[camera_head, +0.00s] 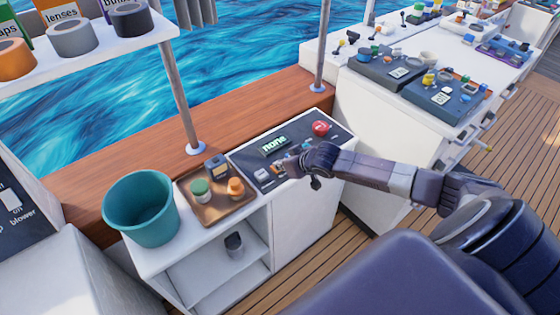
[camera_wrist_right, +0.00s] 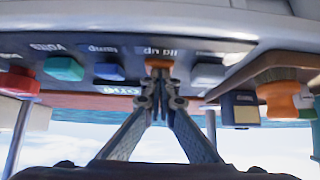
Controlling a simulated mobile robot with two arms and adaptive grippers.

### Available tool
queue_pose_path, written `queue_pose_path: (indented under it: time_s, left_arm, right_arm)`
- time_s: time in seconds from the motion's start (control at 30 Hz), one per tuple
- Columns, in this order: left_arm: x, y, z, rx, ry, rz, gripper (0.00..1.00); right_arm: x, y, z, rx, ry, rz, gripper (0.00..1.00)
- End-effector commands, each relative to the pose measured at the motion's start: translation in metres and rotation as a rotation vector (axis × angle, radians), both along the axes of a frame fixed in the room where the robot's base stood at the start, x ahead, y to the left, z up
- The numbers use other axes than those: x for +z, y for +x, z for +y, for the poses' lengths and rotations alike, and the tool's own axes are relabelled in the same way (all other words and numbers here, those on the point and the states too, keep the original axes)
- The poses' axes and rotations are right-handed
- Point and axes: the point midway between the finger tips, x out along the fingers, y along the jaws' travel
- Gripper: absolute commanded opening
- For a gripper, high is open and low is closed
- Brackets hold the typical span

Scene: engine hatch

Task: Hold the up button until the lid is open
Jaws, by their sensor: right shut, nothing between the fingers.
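The dark control panel (camera_head: 242,157) sits on the white cabinet in the head view. In the wrist view, which is upside down, the label "lid up" stands by an orange button (camera_wrist_right: 158,63). My right gripper (camera_wrist_right: 160,85) is shut and empty, its tips at that button; I cannot tell whether it is pressed in. In the head view my right gripper (camera_head: 290,165) is over the panel's front part and hides some of the buttons. I cannot make out the lid. My left gripper is out of view.
A white button (camera_wrist_right: 207,75) and a blue button (camera_wrist_right: 109,72) flank the orange one.

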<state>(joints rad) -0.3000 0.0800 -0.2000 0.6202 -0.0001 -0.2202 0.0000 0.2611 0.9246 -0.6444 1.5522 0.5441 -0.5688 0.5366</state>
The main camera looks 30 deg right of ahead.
Motion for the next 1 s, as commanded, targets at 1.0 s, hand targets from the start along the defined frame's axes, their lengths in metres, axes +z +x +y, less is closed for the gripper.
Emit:
queue_pose_path:
  time_s: [1.0]
  left_arm:
    - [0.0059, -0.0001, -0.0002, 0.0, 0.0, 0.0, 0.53]
  right_arm:
    - [-0.0012, -0.0047, -0.0002, -0.001, -0.001, 0.016, 0.0]
